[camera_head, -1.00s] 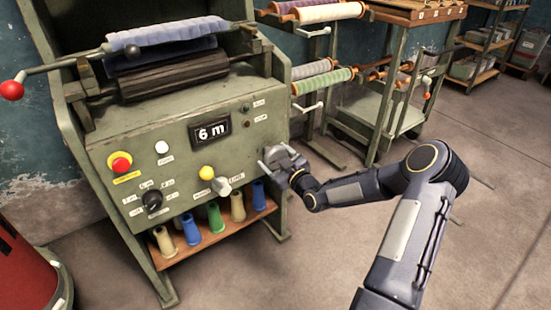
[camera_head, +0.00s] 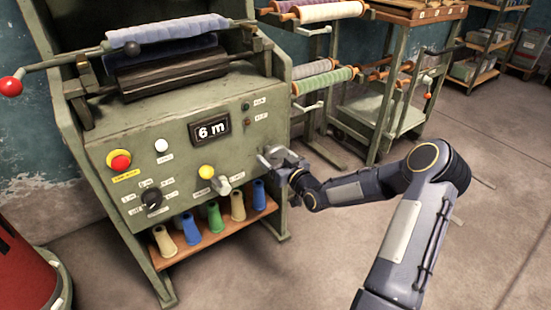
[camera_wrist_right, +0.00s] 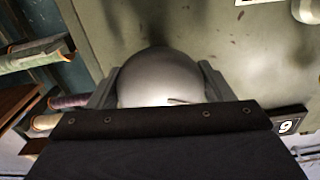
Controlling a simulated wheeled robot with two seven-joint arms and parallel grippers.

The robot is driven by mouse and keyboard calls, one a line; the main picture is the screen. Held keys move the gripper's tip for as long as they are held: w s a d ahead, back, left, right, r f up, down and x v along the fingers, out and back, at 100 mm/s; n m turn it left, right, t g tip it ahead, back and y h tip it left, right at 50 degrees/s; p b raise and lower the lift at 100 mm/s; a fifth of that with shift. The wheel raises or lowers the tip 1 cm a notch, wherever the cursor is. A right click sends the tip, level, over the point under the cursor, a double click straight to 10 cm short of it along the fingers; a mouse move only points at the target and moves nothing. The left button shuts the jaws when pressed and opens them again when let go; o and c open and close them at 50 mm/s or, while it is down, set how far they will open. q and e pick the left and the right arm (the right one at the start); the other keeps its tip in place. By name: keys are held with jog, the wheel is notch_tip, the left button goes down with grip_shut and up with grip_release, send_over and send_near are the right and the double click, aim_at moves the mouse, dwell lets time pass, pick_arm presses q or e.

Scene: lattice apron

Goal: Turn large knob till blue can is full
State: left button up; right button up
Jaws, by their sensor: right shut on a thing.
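My right gripper (camera_head: 272,158) is at the right side of the green machine's front panel. In the right wrist view its two fingers stand on either side of a large round silver knob (camera_wrist_right: 160,78), and it is shut on it. The gripper hides most of the knob in the head view. No blue can shows; two blue cones (camera_head: 190,229) stand among several cones on the machine's lower shelf. My left gripper is not in view.
A rack with thread rolls (camera_head: 325,80) stands behind at right. The floor at right is mostly clear.

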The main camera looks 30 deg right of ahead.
jog(key=m, duration=0.4)
jog(key=shift+a+m, duration=0.1)
jog(key=shift+m, duration=0.3)
jog(key=m, duration=0.4)
jog(key=shift+p, duration=0.3)
jog(key=m, duration=0.5)
jog(key=shift+s+a+r+p, duration=0.1)
jog(key=shift+p, duration=0.25)
jog(key=shift+r+m, duration=0.1)
jog(key=shift+m, duration=2.2)
jog(key=o, duration=1)
